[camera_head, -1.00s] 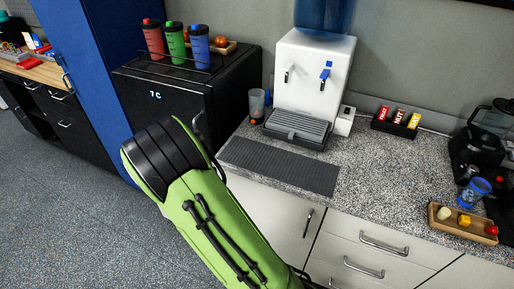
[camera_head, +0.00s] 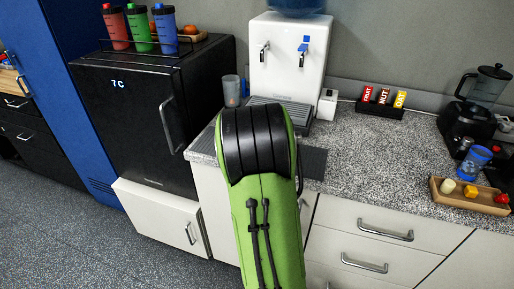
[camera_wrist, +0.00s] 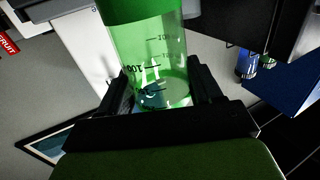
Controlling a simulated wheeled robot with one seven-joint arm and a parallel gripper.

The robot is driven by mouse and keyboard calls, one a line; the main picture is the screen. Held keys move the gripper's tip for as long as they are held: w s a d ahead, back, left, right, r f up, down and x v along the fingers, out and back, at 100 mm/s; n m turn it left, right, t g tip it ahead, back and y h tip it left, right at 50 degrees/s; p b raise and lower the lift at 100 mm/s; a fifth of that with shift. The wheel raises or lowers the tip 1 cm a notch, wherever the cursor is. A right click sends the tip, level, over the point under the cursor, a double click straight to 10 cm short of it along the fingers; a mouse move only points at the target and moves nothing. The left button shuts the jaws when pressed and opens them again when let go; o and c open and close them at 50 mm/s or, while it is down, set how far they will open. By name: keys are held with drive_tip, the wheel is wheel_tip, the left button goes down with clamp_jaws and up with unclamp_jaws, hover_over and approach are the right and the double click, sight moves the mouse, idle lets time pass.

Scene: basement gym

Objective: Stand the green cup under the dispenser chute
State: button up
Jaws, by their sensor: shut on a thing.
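In the wrist view a translucent green cup (camera_wrist: 150,55) with measuring marks is held between the two black fingers of my gripper (camera_wrist: 162,92). My gripper is shut on its sides. The wrist picture looks upside down, and the cup's far end is cut off by the frame. In the head view my green arm hides both gripper and cup. The white dispenser (camera_head: 285,75) stands on the counter against the wall, with two taps (camera_head: 303,46) and a dark drip tray (camera_head: 272,101) at its foot. I cannot make out a separate chute.
A grey clear cup (camera_head: 231,91) stands left of the dispenser. A black fridge (camera_head: 135,110) with several bottles on top is at left. A snack box (camera_head: 381,107), blender (camera_head: 482,100) and wooden tray (camera_head: 440,194) are at right. The counter (camera_head: 360,150) between is clear.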

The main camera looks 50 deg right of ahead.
wheel_tip(320, 180, down, 6)
drive_tip(key=shift+r+b, duration=0.1)
drive_tip(key=shift+b, duration=0.75)
drive_tip(key=o, duration=1.1)
drive_tip(key=shift+o, duration=0.2)
